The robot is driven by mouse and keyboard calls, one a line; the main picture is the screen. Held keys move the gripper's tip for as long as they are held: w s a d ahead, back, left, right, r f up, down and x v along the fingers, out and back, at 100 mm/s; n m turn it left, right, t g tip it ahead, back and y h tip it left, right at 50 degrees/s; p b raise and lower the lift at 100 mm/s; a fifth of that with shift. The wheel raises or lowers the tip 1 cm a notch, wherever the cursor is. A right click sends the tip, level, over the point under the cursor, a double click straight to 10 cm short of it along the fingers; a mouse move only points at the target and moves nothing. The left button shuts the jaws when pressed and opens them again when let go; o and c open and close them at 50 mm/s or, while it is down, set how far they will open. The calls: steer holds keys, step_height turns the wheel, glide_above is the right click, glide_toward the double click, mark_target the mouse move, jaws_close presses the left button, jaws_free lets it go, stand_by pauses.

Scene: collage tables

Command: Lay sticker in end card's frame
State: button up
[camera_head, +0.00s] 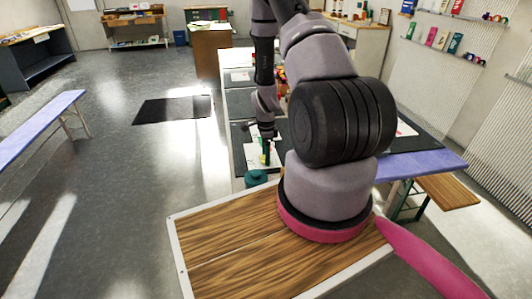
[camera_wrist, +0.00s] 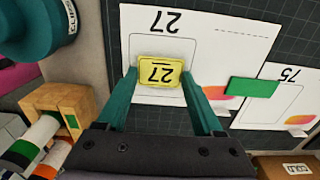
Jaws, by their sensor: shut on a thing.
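A yellow sticker (camera_wrist: 159,73) marked 27 is between the two teal fingers of my gripper (camera_wrist: 159,78) in the wrist view. My gripper is shut on it. It appears over the printed frame of a white card (camera_wrist: 225,42) that also bears 27. I cannot tell whether the sticker touches the card. The fingers hide part of the frame. In the head view my gripper (camera_head: 266,152) points down at the card (camera_head: 254,158), and the sticker is too small to make out.
A second card (camera_wrist: 282,105) marked 75 lies to the right, with a green block (camera_wrist: 251,87) at its edge. A teal pot (camera_wrist: 38,25) and a wooden holder (camera_wrist: 62,100) with rolls are at the left. A box (camera_wrist: 285,166) is at lower right. The dark mat (camera_wrist: 260,118) lies beneath.

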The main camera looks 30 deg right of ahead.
stand_by(0.4)
steer(key=o, duration=0.8)
steer(key=shift+o, duration=0.2)
step_height(320, 180, up, 11)
steer(key=shift+f, duration=0.1)
